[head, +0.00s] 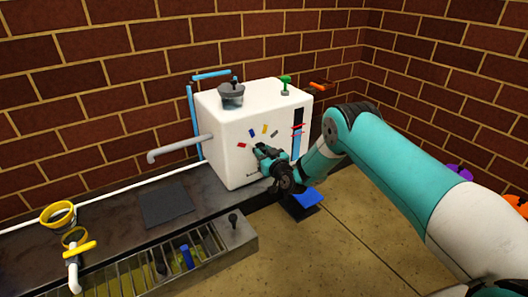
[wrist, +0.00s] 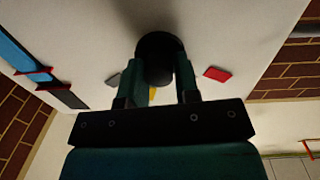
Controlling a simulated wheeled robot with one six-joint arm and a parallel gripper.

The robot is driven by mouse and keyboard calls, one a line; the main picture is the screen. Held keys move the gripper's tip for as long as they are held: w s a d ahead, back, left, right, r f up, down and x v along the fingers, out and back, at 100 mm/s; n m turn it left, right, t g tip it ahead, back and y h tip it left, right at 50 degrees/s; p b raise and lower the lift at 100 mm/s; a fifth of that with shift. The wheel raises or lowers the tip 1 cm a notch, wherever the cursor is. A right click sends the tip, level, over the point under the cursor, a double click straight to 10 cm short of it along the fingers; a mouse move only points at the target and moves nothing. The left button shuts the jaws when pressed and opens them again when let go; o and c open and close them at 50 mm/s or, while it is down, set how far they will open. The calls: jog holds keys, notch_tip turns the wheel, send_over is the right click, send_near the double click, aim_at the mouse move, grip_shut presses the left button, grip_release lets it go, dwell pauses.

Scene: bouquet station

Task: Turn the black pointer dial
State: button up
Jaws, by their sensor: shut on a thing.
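The black pointer dial (wrist: 160,45) sits on the front face of a white box (head: 222,145). In the wrist view my gripper (wrist: 162,78) has one finger on each side of the dial, shut on it. In the head view my gripper (head: 264,154) is against the box front and hides most of the dial. Small coloured marks fan around the dial, among them a red one (head: 242,145), a blue one (head: 252,132) and a yellow one (head: 265,129). Which mark the pointer faces cannot be told.
A grey pot-like part (head: 231,97) and a green-handled valve (head: 285,83) are on top of the box. A blue strip gauge with red markers (head: 297,135) is right of the dial. A grey spout (head: 178,145) sticks out left. A grated trough (head: 165,262) lies in front.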

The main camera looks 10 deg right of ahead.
jog(key=m+p, duration=0.1)
jog(key=m, duration=0.4)
jog(key=shift+w+r+p, duration=0.1)
jog(key=shift+w+p, duration=0.05)
jog(key=shift+p, duration=0.15)
dwell(0.4)
jog(key=o, duration=0.9)
jog(key=shift+p+v, duration=8.7)
jog(key=shift+p, duration=1.15)
